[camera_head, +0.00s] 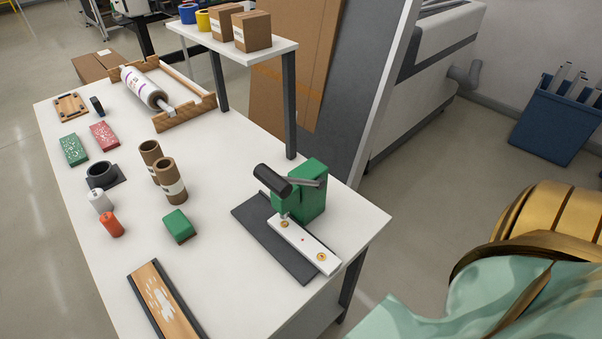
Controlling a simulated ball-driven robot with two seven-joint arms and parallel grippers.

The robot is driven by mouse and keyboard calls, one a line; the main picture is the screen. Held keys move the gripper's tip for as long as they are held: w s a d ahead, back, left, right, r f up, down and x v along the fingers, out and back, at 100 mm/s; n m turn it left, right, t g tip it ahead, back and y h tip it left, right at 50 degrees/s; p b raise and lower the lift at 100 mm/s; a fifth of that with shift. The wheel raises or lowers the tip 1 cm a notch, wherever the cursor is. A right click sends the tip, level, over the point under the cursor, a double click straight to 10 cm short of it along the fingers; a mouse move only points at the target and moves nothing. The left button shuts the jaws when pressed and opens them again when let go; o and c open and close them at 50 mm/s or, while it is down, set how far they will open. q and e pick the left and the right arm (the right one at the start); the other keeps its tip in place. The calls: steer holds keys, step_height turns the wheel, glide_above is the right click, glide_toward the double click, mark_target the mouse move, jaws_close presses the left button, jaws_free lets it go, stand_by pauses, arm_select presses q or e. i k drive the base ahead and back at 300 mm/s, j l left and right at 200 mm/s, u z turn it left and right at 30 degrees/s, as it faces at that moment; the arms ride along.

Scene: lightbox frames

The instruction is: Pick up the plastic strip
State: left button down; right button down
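The plastic strip (310,249) is white and flat, with a brass-coloured ring near each end and a small red dot between them. It lies on the dark grey base plate (257,224) of a green hand press (313,187) at the right of the white table. The strip's far end reaches under the press head, and its near end sits by the base's right edge. The press has a lever with a black cylindrical handle (272,180) above the strip's far end. Neither of my grippers is in view.
A green block (179,226), brown cardboard tubes (171,182) and small bottles stand left of the press on the table (223,283). A wooden board (164,301) lies at the front. A raised shelf (262,54) with boxes stands behind. Table space around the press is mostly clear.

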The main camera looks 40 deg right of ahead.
mark_target(317, 254)
steer(key=z, duration=1.25)
